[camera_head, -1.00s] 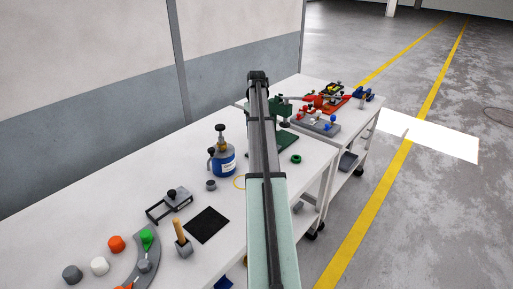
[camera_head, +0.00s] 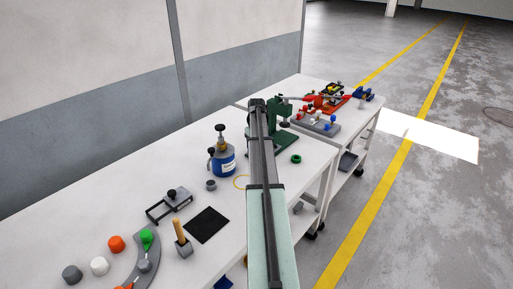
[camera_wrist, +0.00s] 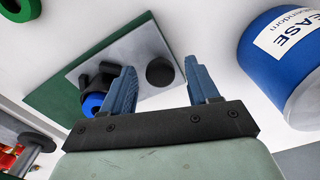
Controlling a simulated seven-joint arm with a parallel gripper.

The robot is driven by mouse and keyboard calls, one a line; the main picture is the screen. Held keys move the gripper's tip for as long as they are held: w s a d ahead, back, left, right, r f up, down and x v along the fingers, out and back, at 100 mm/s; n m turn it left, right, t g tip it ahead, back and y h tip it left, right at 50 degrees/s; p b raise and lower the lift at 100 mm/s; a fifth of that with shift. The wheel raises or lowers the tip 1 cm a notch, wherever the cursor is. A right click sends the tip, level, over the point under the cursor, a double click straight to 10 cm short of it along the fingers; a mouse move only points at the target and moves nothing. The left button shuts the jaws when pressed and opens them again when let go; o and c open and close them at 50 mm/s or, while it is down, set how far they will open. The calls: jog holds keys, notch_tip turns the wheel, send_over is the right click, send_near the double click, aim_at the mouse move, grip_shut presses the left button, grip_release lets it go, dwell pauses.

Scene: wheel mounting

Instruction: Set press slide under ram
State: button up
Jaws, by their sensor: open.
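The green press (camera_head: 283,112) stands on its green base (camera_head: 285,143) at the far end of the near table, partly hidden by my arm. In the wrist view a grey plate (camera_wrist: 124,50), apparently the slide, lies on the green base (camera_wrist: 58,95). The plate carries a round black knob (camera_wrist: 160,71) and a black holder with a blue round part (camera_wrist: 93,103). My gripper (camera_wrist: 162,78) is open. Its fingers appear on either side of the knob in the picture; the height gap cannot be told. The ram is not clearly seen.
A blue grease can (camera_head: 222,163) stands close by and fills the right of the wrist view (camera_wrist: 285,58). A green ring (camera_head: 296,159) lies right of the press. A second table (camera_head: 345,133) with red fixtures adjoins. A black pad (camera_head: 207,225) lies nearer.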

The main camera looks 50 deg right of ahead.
grip_shut()
dwell(0.5)
